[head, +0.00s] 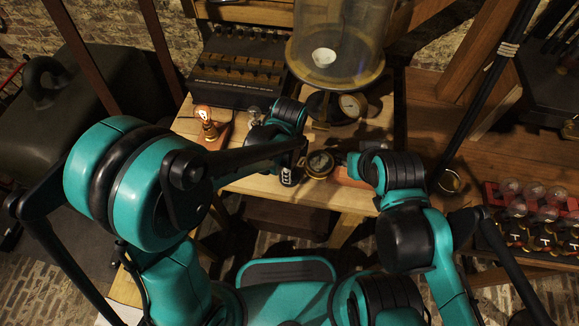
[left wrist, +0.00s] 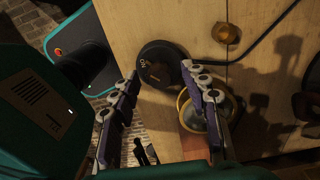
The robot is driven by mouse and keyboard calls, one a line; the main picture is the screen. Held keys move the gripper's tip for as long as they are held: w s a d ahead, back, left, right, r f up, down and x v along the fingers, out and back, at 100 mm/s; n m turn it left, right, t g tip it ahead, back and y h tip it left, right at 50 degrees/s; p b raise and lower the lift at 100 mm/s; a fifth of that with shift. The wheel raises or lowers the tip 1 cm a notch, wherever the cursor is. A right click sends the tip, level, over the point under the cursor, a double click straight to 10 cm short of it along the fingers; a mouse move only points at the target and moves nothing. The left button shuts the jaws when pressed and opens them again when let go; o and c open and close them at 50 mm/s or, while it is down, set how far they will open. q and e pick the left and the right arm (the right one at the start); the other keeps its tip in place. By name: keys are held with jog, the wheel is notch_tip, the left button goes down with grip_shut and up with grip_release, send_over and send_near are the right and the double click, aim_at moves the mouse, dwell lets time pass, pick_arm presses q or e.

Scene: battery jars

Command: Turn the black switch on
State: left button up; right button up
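The black switch (left wrist: 160,64) is a round black disc on the wooden table, with pale lettering that seems to read "ON" and a black cable leaving it. It shows in the left wrist view. In the head view I cannot make it out; my left arm likely covers it. My left gripper (left wrist: 162,105) has its two fingers spread apart, with nothing held between them. The switch lies beyond the fingertips, in line with the gap. In the head view the left gripper (head: 289,176) is over the table's front part. My right gripper (head: 345,160) is near the brass dial; its fingers are not clear.
A round brass dial instrument (head: 320,164) is close to the left gripper; one finger partly covers it in the left wrist view (left wrist: 187,108). A lit bulb (head: 204,114), a black box with knobs (head: 240,68) and a large glass jar (head: 340,35) stand behind.

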pick_arm(q)
jog(key=shift+r, duration=0.1)
notch_tip(320, 180, up, 12)
dwell(0.5)
dwell(0.5)
jog(key=s+a+r+n+t, duration=0.1)
jog(key=s+a+n+t, duration=0.2)
jog(key=a+n, duration=0.7)
jog(key=s+a+r+n+t, duration=0.1)
jog(key=s+a+n+t, duration=0.2)
jog(key=a+n, duration=0.7)
jog(key=shift+a+r+n+t, duration=0.2)
jog(key=shift+a+n+t, duration=0.15)
jog(key=shift+n+t, duration=0.25)
